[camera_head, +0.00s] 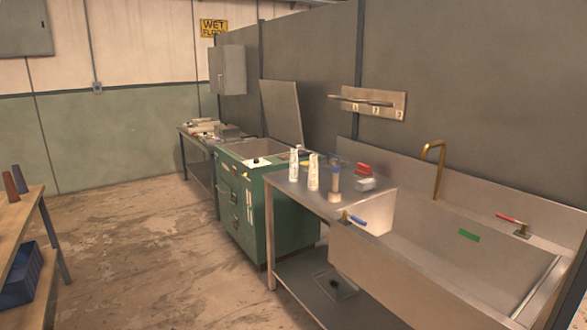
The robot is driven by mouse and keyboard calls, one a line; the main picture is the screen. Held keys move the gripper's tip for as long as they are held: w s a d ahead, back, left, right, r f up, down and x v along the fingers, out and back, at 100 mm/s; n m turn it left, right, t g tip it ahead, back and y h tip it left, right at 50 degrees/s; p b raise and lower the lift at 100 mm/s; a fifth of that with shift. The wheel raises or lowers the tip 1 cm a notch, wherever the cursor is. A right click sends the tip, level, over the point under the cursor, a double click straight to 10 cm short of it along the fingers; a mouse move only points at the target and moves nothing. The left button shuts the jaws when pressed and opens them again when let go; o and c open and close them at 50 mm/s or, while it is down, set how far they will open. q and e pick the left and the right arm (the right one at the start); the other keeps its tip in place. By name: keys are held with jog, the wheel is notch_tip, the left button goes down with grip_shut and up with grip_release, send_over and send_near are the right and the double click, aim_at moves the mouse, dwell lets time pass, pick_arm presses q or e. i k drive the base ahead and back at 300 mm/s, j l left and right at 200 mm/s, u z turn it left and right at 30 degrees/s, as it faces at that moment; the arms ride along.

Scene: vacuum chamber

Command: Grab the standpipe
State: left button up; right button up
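No part is marked as the standpipe, and I cannot tell for sure which thing it is. A brass hooked pipe (438,168) stands upright at the back edge of the steel sink (450,262). A brown upright cylinder with a blue top (335,181) stands on the steel counter (300,193) left of the sink. A long dark rod-like thing (362,101) lies along a numbered wall rack (394,105) above the counter. Neither of my grippers shows in the head view.
White bottles (313,172) and a red-handled thing (363,169) stand on the counter. A green cabinet (242,212) stands further back. A wooden table (22,228) is at left. The floor between is clear.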

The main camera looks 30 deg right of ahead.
aim_at(336, 167)
jog(key=z, duration=1.85)
jog(key=i+j+z, duration=0.15)
jog(key=j+z, duration=0.85)
jog(key=j, duration=0.15)
jog(key=j+z, duration=0.5)
jog(key=j, duration=0.15)
